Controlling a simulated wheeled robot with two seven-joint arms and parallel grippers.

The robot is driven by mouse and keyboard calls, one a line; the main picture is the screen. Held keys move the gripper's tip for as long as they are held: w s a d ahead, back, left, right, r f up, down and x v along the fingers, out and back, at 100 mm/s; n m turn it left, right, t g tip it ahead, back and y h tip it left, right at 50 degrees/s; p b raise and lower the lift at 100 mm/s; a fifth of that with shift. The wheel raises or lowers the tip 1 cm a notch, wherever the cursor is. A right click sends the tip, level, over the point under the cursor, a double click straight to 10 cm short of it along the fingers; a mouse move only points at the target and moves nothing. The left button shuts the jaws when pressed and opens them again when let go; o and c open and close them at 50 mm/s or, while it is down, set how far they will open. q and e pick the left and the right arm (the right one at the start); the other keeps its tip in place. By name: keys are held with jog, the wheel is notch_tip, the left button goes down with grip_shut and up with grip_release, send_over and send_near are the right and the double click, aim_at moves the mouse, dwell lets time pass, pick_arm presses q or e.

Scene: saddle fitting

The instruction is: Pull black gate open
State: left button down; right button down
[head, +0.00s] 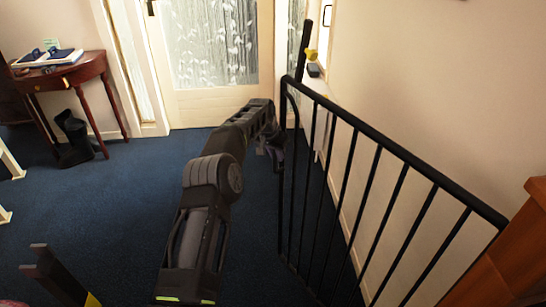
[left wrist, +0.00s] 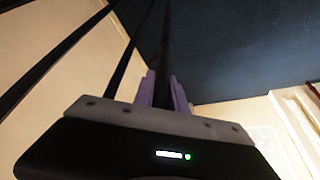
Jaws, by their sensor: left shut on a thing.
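The black metal gate (head: 379,143) stands on the right of the head view, with a sloping top rail and several upright bars. In the left wrist view the purple fingers of the left gripper (left wrist: 162,77) are shut around a dark upright bar of the gate (left wrist: 165,45). The exact grip point is partly hidden by my arm in the head view.
A glazed door (head: 200,105) is at the back. A wooden piece (head: 510,250) is at the lower right. Blue carpet (head: 120,210) is open left of my arm.

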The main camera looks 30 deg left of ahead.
pick_arm(q)
jog(key=shift+w+d, duration=0.5)
jog(key=shift+w, duration=0.1)
jog(key=c, duration=1.4)
grip_release()
jog(key=shift+o, duration=0.2)
jog(key=shift+a, duration=0.1)
jog(key=shift+r, duration=0.1)
jog(key=shift+s+r, duration=0.15)
jog(key=shift+r, duration=0.15)
jog(key=b+v, duration=0.1)
jog(key=v, duration=0.6)
jog(key=shift+c, duration=0.4)
